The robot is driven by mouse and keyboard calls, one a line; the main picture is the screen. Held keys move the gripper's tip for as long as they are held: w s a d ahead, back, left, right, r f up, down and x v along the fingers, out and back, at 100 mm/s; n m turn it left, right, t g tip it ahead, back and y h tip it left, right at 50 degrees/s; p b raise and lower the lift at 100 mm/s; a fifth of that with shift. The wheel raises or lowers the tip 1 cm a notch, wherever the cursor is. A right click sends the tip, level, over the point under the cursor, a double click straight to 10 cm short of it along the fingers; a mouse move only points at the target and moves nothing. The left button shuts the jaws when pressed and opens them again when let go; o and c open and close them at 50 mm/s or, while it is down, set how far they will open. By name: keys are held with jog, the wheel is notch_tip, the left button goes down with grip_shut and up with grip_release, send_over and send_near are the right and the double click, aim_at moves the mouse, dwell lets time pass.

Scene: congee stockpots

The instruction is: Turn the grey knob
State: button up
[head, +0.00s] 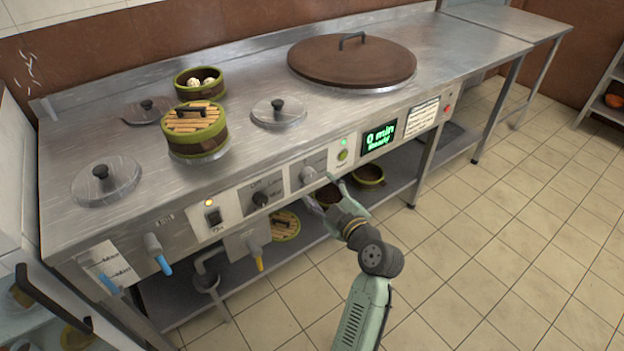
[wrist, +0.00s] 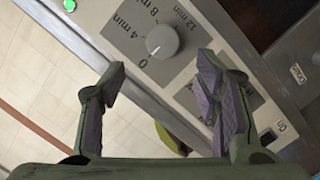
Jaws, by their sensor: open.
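The grey knob (wrist: 162,42) is a round dial with a white pointer mark, set on a panel marked 0, 4 min, 8 min and 12 min. In the wrist view it sits beyond my fingertips, between their lines. In the head view the grey knob (head: 309,175) is on the stove's front panel. My gripper (head: 325,191) is just in front of and below it. In the wrist view my gripper (wrist: 160,75) is open and empty, its two fingers apart and not touching the knob.
A black knob (head: 261,199) and a switch (head: 212,215) are left of the grey knob. A green button (head: 343,155) and a display (head: 379,136) reading "0 min Ready" are to its right. Steamers (head: 197,129) stand on the steel top. A shelf is below; the floor in front is clear.

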aim_at(310, 179)
jog(key=s+d+f+n+t+y, duration=0.1)
jog(key=s+d+f+n, duration=0.1)
jog(key=s+d+n, duration=0.1)
jog(key=p+x, duration=0.1)
jog(key=x, duration=0.3)
jog(key=p+x, duration=0.2)
jog(key=x, duration=0.3)
jog(key=shift+w+a+r+p, duration=0.15)
jog(key=shift+a+p, duration=0.15)
jog(key=shift+a, duration=0.2)
jog(key=shift+w+a, duration=0.2)
jog(key=shift+w, duration=0.15)
jog(key=c, duration=1.2)
jog(key=shift+o, duration=0.2)
